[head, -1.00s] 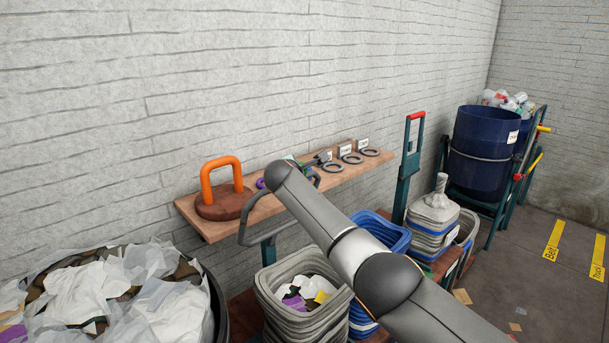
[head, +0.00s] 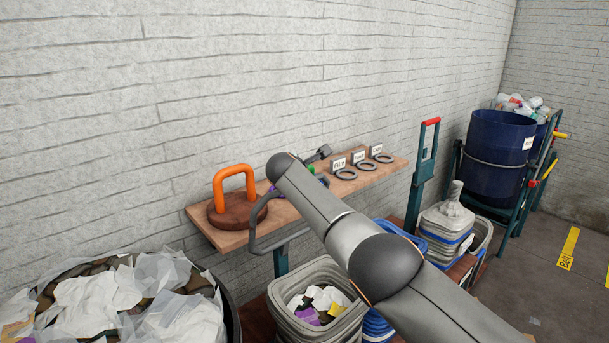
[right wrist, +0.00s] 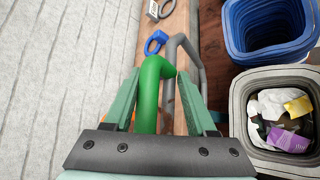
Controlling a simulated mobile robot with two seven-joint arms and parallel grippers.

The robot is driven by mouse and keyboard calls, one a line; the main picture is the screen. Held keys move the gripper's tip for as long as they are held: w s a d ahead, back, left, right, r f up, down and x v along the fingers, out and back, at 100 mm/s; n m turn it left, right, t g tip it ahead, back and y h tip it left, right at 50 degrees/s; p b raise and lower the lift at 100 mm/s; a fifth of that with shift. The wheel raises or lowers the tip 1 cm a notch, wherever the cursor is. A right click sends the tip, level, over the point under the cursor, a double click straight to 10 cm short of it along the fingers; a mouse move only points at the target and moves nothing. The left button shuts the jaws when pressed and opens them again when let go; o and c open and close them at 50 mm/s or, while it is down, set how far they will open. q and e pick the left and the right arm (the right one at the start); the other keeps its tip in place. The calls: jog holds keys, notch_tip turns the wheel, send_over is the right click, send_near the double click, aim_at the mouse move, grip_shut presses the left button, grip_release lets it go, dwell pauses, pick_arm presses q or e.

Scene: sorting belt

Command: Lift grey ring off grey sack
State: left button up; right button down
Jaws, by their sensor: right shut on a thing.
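A pale grey tied sack (head: 447,214) with an upright neck stands in a stacked crate at right. I cannot make out a ring around its neck. Three grey rings lie flat on the wooden shelf, each by a white label: a near one (head: 346,174), a middle one (head: 367,165) and a far one (head: 384,158). My right gripper (right wrist: 158,76) is shut on a green bent bar (right wrist: 148,92) above the shelf. In the head view my right arm hides most of this gripper. My left gripper is not in view.
An orange handle (head: 233,168) on a brown disc stands at the shelf's (head: 240,238) near end. A grey bent bar (right wrist: 188,60) and a blue ring (right wrist: 155,41) are close to my right gripper. Open crates with waste (head: 315,275) stand below. A blue barrel (head: 496,145) stands far right.

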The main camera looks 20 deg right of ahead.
jog(key=c, duration=0.7)
grip_release()
jog(key=shift+d+f, duration=0.15)
jog(key=shift+f, duration=0.3)
jog(key=shift+w+r, duration=0.2)
jog(key=shift+s+a+r, duration=0.1)
jog(key=shift+a, duration=0.15)
